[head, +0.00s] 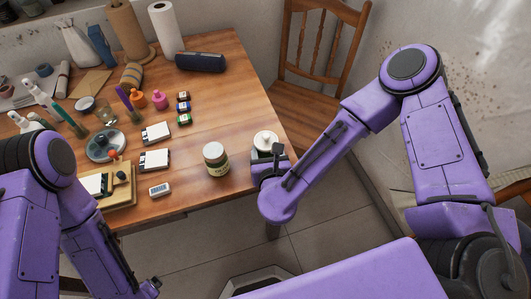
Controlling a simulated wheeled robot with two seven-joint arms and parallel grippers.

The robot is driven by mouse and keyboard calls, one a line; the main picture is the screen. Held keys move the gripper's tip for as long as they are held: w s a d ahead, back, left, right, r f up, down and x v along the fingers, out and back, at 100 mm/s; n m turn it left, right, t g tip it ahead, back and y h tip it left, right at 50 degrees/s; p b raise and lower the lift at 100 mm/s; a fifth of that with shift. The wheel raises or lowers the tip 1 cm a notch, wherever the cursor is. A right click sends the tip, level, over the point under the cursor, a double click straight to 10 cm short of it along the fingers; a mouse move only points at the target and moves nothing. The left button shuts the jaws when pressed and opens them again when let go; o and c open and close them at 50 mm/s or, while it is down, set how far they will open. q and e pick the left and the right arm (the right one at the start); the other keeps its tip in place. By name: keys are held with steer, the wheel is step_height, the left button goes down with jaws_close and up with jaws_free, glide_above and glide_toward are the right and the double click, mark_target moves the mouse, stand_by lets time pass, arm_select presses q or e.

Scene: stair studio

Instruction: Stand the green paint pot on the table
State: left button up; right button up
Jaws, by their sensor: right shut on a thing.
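My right gripper (269,152) is at the table's front right corner, shut on a pot with a round white top (265,139). The gripper covers most of its sides, so its body colour does not show clearly. I cannot tell whether its base touches the wooden table (225,80). A jar with a pale lid, an olive-green body and a cream label (216,160) stands upright to its left, apart from the gripper. My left gripper (148,288) is low at the bottom edge, in front of the table and away from these things; its fingers are too unclear to read.
Small white boxes (155,133), a white eraser-like block (160,190) and little coloured blocks (183,107) lie left of the jar. A dark case (200,62) lies at the back. A wooden chair (320,50) stands right of the table. The tabletop behind the jar is clear.

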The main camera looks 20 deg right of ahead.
steer(key=shift+f, duration=0.2)
arm_select(q)
steer(key=shift+f, duration=0.15)
arm_select(e)
steer(key=o, duration=1.4)
steer(key=shift+r, duration=0.1)
